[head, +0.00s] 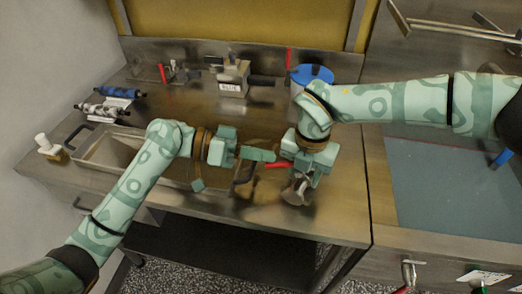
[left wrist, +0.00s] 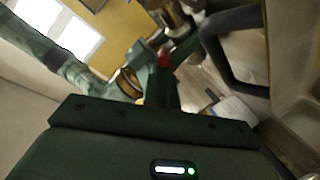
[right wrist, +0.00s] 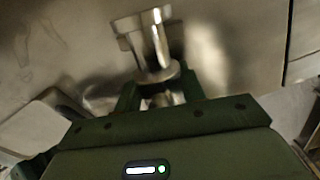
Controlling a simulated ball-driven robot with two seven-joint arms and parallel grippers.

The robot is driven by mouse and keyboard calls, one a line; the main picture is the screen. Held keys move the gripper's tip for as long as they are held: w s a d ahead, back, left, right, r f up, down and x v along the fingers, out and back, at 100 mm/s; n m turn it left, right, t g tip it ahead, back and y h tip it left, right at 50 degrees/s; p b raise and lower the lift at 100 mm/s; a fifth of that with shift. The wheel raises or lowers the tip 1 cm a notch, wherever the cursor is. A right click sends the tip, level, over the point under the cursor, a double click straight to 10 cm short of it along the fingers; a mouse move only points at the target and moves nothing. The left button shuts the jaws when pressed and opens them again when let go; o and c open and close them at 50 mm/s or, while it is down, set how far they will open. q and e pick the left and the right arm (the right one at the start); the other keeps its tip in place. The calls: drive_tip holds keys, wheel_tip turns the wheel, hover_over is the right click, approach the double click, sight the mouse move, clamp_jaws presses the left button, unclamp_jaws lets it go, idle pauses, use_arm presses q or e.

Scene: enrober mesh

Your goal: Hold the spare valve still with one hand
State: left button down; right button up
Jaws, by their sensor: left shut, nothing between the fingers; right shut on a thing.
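The spare valve (head: 295,194) is a shiny metal body, seen below my right gripper (head: 302,178) over the steel bench. In the right wrist view the metal piece (right wrist: 153,38) sits between the fingers of my right gripper (right wrist: 157,97), which is shut on it. A red lever (head: 278,165) shows beside my right gripper. My left gripper (head: 270,155) is shut and empty, its tips close to the red lever. My right gripper hides part of the valve.
A blue-lidded container (head: 312,74) stands behind my right wrist. A labelled metal block (head: 233,78) and a red-handled fitting (head: 162,73) are at the back. A blue-grey mat (head: 450,190) lies right.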

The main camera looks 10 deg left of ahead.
use_arm(q)
drive_tip(key=shift+s+d+n+t, duration=0.1)
drive_tip(key=shift+s+n+t, duration=0.3)
drive_tip(key=shift+t, duration=0.2)
drive_tip(key=s+d+n+t+y, duration=0.3)
drive_tip(key=s+d+n+t, duration=0.1)
drive_tip(key=s+n+t, duration=0.1)
drive_tip(key=shift+s+n+t+y, duration=0.15)
drive_tip(key=shift+n+t+y, duration=0.15)
drive_tip(key=shift+t, duration=0.5)
drive_tip(key=v, duration=0.7)
drive_tip(key=shift+s, duration=0.15)
drive_tip(key=shift+r, duration=0.15)
